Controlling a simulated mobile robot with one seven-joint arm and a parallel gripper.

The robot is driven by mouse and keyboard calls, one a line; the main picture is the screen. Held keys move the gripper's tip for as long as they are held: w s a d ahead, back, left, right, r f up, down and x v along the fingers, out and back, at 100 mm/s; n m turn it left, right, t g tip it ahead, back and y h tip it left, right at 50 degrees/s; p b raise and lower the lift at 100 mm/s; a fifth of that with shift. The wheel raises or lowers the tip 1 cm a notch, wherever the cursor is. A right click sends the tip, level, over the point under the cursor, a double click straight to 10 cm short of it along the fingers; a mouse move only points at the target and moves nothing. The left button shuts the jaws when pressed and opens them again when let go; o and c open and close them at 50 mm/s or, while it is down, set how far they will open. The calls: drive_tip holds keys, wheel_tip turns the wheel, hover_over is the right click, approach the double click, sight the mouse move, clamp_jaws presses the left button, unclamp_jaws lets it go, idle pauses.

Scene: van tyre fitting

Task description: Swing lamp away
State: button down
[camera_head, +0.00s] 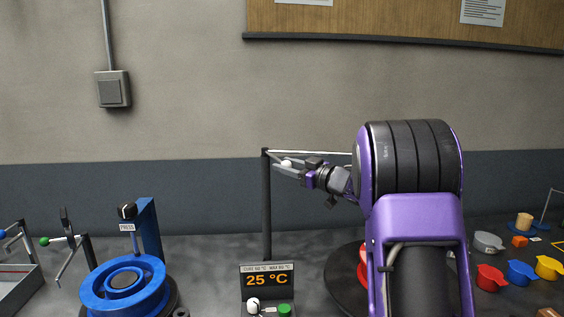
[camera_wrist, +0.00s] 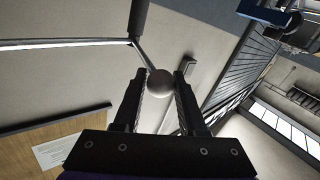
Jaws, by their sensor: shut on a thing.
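The lamp stand has a dark upright post (camera_head: 266,210) behind the display box. A pale horizontal bar (camera_head: 325,152) runs right from its top and passes behind my arm; any lamp head there is hidden. A short rod with a ball knob (camera_head: 287,163) sticks out near the post top. My gripper (camera_head: 283,164) is shut on this knob, left of my arm. In the wrist view the grey ball knob (camera_wrist: 160,83) sits between the two fingertips, with its rod leading up to the dark post (camera_wrist: 138,18) and the pale bar (camera_wrist: 65,43).
The display box (camera_head: 267,277) reads 25 °C and carries white and green knobs. A blue press (camera_head: 125,285) stands at left. A dark round plate (camera_head: 343,280) is partly hidden by my arm. Red (camera_head: 490,277), blue (camera_head: 521,272) and yellow (camera_head: 549,267) cups lie at right. The wall is behind.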

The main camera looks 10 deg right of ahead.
drive_tip(key=d+n+g+y, duration=0.1)
drive_tip(key=w+d+n+g+y, duration=0.1)
drive_tip(key=d+n+g+y, duration=0.1)
drive_tip(key=w+d+n+g+y, duration=0.1)
drive_tip(key=d+y, duration=0.1)
drive_tip(key=shift+w+g, duration=0.1)
drive_tip(key=shift+g, duration=0.2)
drive_tip(key=shift+d+r, duration=0.1)
drive_tip(key=shift+r, duration=0.05)
idle(0.5)
drive_tip(key=c, duration=0.5)
unclamp_jaws()
drive_tip(key=shift+w, duration=0.1)
drive_tip(key=shift+d, duration=0.15)
drive_tip(key=v, duration=1.7)
drive_tip(key=shift+d, duration=0.1)
